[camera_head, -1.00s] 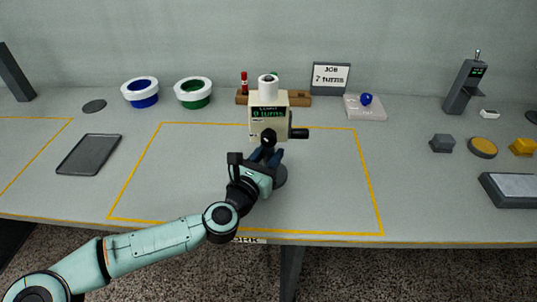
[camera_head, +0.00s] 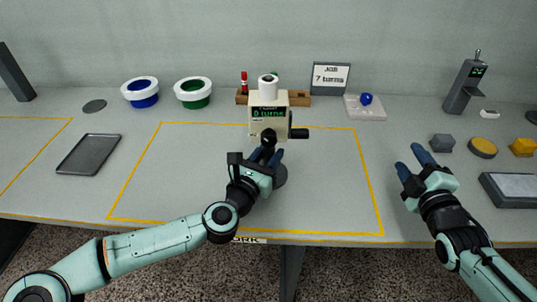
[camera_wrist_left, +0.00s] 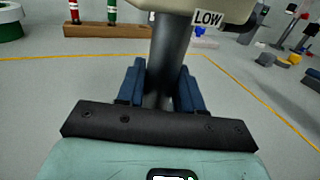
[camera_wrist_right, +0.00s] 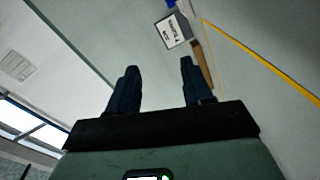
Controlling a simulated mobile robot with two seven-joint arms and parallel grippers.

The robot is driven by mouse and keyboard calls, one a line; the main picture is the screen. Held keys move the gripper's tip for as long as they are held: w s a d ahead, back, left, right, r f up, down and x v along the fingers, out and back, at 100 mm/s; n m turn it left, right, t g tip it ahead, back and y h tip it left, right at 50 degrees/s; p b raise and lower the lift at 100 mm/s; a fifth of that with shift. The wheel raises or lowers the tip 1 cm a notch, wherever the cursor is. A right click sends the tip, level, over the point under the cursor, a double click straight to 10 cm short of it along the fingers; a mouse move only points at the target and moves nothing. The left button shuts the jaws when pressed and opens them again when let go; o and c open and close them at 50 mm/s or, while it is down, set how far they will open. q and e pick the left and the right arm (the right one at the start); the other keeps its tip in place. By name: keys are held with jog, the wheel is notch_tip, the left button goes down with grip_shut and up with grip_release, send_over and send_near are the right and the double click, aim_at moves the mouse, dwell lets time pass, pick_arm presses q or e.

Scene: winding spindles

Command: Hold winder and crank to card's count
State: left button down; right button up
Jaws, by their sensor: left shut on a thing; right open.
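The cream winder (camera_head: 257,130) stands inside the yellow outline, with a white spool (camera_head: 268,86) on top and a display reading 0 turns. Its black crank handle (camera_head: 299,133) sticks out to the right. My left gripper (camera_head: 268,157) is shut on the winder's dark post (camera_wrist_left: 172,55), below the head, as the left wrist view shows. My right gripper (camera_head: 418,162) is open and empty, right of the yellow outline and apart from the crank. The job card (camera_head: 331,76) at the back reads 7 turns; it also shows in the right wrist view (camera_wrist_right: 172,31).
Blue (camera_head: 140,91) and green (camera_head: 193,92) tubs stand at the back left, a grey tray (camera_head: 89,154) at the left. A wooden rack (camera_head: 299,100) stands behind the winder. Grey (camera_head: 442,143) and yellow pieces (camera_head: 482,147) lie at the right. The mat's right part is clear.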

jog(key=s+a+r+n+g+y, duration=0.1)
jog(key=a+r+n+y, duration=0.1)
jog(key=a, duration=0.5)
jog(key=s+a+r+n+y, duration=0.2)
jog(key=a+y, duration=0.1)
jog(key=a, duration=0.3)
jog(key=n+g+y, duration=0.1)
jog(key=n+g, duration=0.1)
jog(key=n, duration=0.2)
send_near(304, 136)
jog(key=x, duration=1.1)
jog(key=shift+w, duration=0.2)
grip_shut()
